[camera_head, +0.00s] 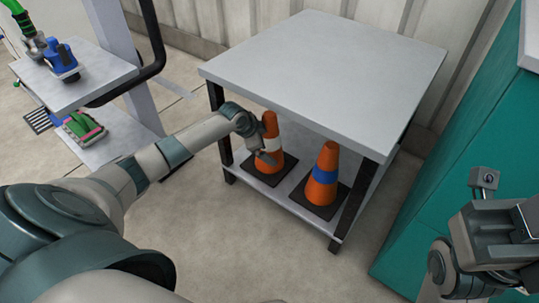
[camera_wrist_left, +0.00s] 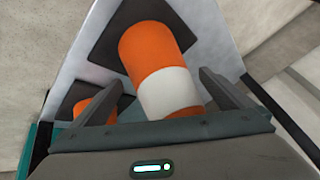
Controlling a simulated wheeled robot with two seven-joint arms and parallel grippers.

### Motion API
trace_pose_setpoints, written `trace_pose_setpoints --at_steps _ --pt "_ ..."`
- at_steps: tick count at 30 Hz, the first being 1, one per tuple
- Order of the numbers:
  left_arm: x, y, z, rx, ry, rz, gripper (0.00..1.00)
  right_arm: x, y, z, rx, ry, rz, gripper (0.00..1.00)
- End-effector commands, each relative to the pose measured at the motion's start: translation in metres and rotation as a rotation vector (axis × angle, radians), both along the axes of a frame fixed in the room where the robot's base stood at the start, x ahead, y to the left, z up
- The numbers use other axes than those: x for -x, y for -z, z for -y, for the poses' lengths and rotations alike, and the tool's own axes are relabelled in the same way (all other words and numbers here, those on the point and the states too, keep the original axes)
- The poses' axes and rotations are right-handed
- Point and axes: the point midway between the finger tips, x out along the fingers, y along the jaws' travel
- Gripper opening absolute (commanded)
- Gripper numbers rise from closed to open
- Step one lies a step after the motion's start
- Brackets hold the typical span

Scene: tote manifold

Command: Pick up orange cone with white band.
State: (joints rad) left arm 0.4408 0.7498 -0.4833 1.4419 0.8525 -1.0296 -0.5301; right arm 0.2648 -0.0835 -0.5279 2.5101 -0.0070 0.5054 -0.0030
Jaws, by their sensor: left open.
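The orange cone with a white band (camera_head: 271,130) stands on its black square base on the lower shelf of the table, at the left. It also shows large in the left wrist view (camera_wrist_left: 150,45), with its white band (camera_wrist_left: 169,92) close to my jaws. My left gripper (camera_head: 265,150) reaches in at the cone from the left. In the left wrist view its two open fingers (camera_wrist_left: 162,98) lie on either side of the cone around the white band. I cannot tell whether either finger touches it. My right gripper (camera_head: 482,185) is at the right edge, far from the cone.
A second orange cone with a blue band (camera_head: 324,176) stands to the right on the same shelf (camera_head: 290,182). The grey tabletop (camera_head: 325,62) is above both cones. A teal cabinet (camera_head: 455,160) stands right. A cart (camera_head: 75,85) with tools is at the left.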

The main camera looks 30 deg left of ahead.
Motion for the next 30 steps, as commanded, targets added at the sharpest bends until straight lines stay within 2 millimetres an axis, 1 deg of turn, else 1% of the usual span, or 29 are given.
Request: trace_pose_setpoints --at_steps 16,17,18,20,21,23,24,26,30 --pt "0.0001 0.0023 -0.0001 0.000 0.000 0.000 0.99 -0.0002 -0.0027 0.0001 0.001 0.001 0.000 0.30" --pt "0.0001 0.0023 -0.0001 0.000 0.000 0.000 0.97 -0.0003 -0.0027 0.0001 0.001 0.001 0.000 0.30" --pt "0.0002 0.0022 -0.0001 0.000 0.000 0.000 0.87 -0.0003 -0.0027 0.0001 0.001 0.001 0.000 0.30" --pt "0.0001 0.0022 -0.0002 0.000 0.000 0.000 0.73 -0.0003 -0.0027 0.0001 0.001 0.001 0.000 0.30" --pt "0.0001 0.0022 -0.0002 0.000 0.000 0.000 0.63 -0.0003 -0.0027 0.0001 0.001 0.001 0.000 0.30" --pt "0.0001 0.0022 -0.0002 0.000 0.000 0.000 0.49 -0.0003 -0.0027 0.0001 0.001 0.001 0.000 0.30" --pt "0.0001 0.0022 -0.0003 0.000 0.000 0.000 0.39 -0.0003 -0.0027 0.0001 0.002 0.001 -0.001 0.30" --pt "0.0001 0.0022 -0.0003 -0.001 0.000 0.001 0.26 -0.0003 -0.0026 0.0001 0.002 0.001 -0.001 0.30" --pt "-0.0007 0.0012 -0.0006 -0.002 0.000 0.003 0.26 -0.0004 -0.0026 0.0000 0.002 0.001 -0.001 0.30"
